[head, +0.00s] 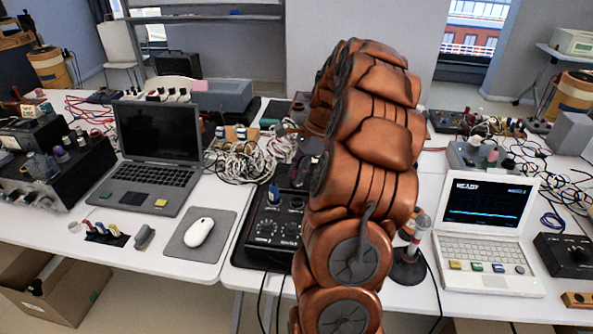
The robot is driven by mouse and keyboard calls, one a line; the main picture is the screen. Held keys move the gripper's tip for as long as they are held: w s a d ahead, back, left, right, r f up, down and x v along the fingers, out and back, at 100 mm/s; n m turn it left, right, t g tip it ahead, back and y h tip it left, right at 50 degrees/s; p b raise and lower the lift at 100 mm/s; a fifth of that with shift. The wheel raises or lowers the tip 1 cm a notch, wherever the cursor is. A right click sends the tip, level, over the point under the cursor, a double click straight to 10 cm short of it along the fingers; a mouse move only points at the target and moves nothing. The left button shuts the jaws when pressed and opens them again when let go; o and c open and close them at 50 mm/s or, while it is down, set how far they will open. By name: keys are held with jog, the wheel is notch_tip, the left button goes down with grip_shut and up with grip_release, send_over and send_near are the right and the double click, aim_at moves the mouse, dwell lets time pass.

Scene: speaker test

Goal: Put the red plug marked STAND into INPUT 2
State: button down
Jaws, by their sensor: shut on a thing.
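A black box with knobs and sockets (268,232) lies at the middle of the bench, left of my arm. A blue plug (273,192) stands upright at its back left. My arm covers the box's right side, and I cannot read its socket labels, so INPUT 2 is not made out. My gripper is hidden behind my copper-coloured arm, and so is whatever it holds. I cannot make out a red plug marked STAND. Right of my arm, a dark round-based stand (408,268) carries small red and grey parts that I cannot identify.
A dark laptop (157,150), a white mouse (199,232) on a grey pad and a row of small plugs (105,232) are at left. A white laptop (487,225) is at right. Tangled pale cables (240,155) lie behind the box.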

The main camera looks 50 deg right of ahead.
aim_at(297, 187)
jog(key=shift+f+b, duration=0.9)
jog(key=shift+f, duration=1.95)
jog(key=shift+f, duration=0.25)
jog(key=c, duration=0.9)
grip_release()
jog(key=v, duration=1.2)
jog(key=shift+w+a+r, duration=0.1)
jog(key=shift+a, duration=0.1)
